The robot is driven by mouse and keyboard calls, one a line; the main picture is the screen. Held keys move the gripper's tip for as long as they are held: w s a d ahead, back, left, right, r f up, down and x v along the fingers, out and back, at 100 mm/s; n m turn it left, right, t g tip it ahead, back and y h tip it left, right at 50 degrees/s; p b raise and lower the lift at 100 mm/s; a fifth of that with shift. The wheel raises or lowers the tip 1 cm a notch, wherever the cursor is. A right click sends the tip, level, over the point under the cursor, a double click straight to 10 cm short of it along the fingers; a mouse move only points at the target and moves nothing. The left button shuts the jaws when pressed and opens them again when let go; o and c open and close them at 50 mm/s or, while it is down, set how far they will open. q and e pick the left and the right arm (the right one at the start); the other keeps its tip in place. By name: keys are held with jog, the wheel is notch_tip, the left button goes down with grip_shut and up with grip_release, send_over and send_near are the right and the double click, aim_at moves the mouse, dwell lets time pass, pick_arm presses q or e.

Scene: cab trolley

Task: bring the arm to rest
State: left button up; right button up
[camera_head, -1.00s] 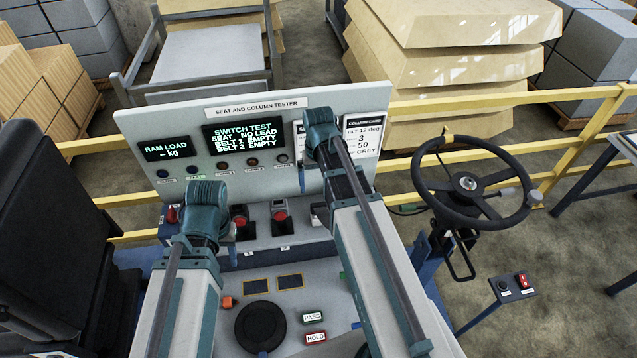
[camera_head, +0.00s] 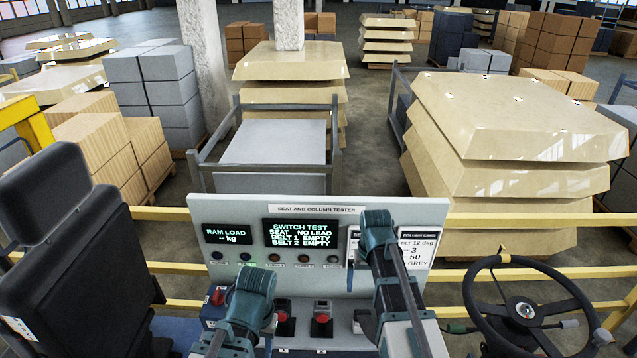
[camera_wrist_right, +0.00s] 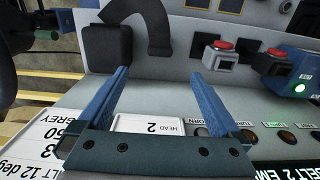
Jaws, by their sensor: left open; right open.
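My left arm comes in at the bottom of the head view, and its gripper (camera_head: 250,292) is over the tester's lower left part; its jaws are mostly hidden behind the teal wrist. My right gripper (camera_head: 352,272) is in front of the right part of the tester's upright panel, largely hidden by its own wrist. In the right wrist view its two blue fingers (camera_wrist_right: 160,100) stand wide apart with nothing between them. Beyond them is the panel with a white card (camera_wrist_right: 150,124) reading HEAD 2. I cannot tell the gap to the panel.
The seat and column tester (camera_head: 215,285) has lit screens and red buttons (camera_head: 321,317). A black seat (camera_head: 75,250) is at left, a steering wheel (camera_head: 500,318) at right. A yellow rail (camera_head: 500,219) runs behind; stacked boards (camera_head: 510,135) and cartons stand beyond it.

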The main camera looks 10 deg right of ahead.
jog(key=s+a+f+n+b, duration=0.3)
jog(key=s+a+f+b, duration=0.3)
jog(key=a+f+b, duration=0.3)
jog(key=s+a+f+n+h+b, duration=0.1)
jog(key=s+a+f+n+b, duration=0.2)
jog(key=s+a+f+b, duration=0.4)
notch_tip(320, 180, down, 3)
jog(key=a+b, duration=0.1)
jog(key=b, duration=0.2)
jog(key=shift+s+a+f, duration=0.15)
jog(key=shift+s+a, duration=0.05)
jog(key=shift+a, duration=0.15)
dwell(0.6)
